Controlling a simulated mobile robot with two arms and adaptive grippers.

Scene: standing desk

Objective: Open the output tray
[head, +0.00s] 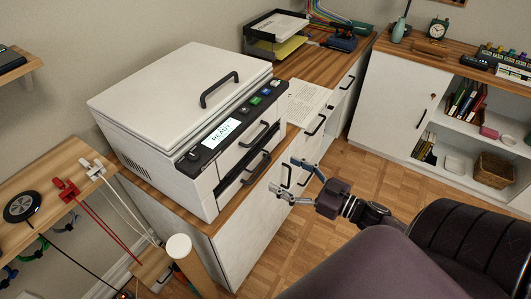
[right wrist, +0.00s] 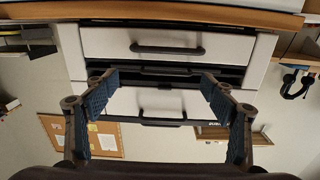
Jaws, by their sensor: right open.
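A white printer-like machine (head: 165,110) stands on a wood-topped cabinet in the head view. Its lid is down, and its display reads READY. Its front has an upper drawer handle (head: 260,134) and a lower handle (head: 257,168) beside a dark slot. No tray visibly sticks out. I cannot tell which part is the output tray. My right gripper (head: 286,177) is open and empty, in front of the machine, apart from it. My left gripper is not in view.
The cabinet (head: 250,240) below has black handles. A paper (head: 305,100) lies right of the machine, with a black letter tray (head: 275,30) behind. A pale cylinder (head: 190,262) stands at front left. A shelf (head: 45,200) with cables is at left. Wooden floor is open at right.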

